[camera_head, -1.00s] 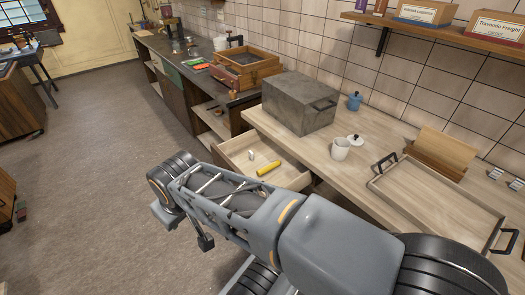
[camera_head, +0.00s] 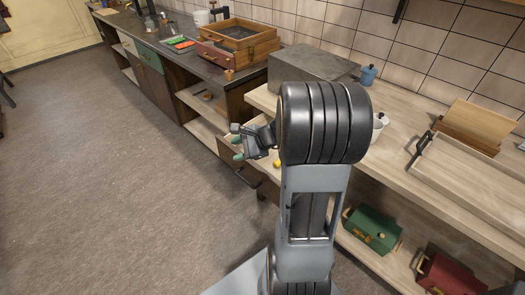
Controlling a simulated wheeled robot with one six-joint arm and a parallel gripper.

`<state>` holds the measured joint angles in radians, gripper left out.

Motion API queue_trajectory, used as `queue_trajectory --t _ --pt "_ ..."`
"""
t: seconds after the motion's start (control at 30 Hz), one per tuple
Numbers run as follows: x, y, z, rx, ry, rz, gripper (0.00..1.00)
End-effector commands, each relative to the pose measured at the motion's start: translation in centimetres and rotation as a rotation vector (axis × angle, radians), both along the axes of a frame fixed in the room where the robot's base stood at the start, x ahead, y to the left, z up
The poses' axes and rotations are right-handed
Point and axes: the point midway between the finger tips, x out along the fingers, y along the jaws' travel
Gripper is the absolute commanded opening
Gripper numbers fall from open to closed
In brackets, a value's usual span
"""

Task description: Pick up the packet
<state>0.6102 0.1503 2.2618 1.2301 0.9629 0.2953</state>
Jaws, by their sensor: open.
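I cannot make out a thing that is clearly a packet. The pulled-out wooden drawer (camera_head: 226,150) under the counter is mostly hidden behind my arm. One end of a yellow object (camera_head: 277,163) shows in it, just right of my gripper. The small white item seen in the drawer earlier is hidden now. My gripper (camera_head: 237,148) has greenish fingertips that point left. It is open and appears empty, in front of the drawer in the picture; its height over it is hard to tell.
A grey box (camera_head: 310,66) stands on the wooden counter (camera_head: 399,143), with a blue pot (camera_head: 368,75) and a tray (camera_head: 470,178) to its right. Green (camera_head: 371,229) and red (camera_head: 448,274) boxes sit on the shelf below. The floor at left is clear.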

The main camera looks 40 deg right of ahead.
Motion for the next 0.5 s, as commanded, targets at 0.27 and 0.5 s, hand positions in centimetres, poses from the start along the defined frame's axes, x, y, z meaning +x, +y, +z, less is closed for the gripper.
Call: queue_trajectory --t 0.27,0.5 --pt "1.8 -13.6 -8.4 0.466 0.011 -0.691 0.47" --pt "2.0 -18.0 -11.5 0.606 -0.008 -0.909 0.47"
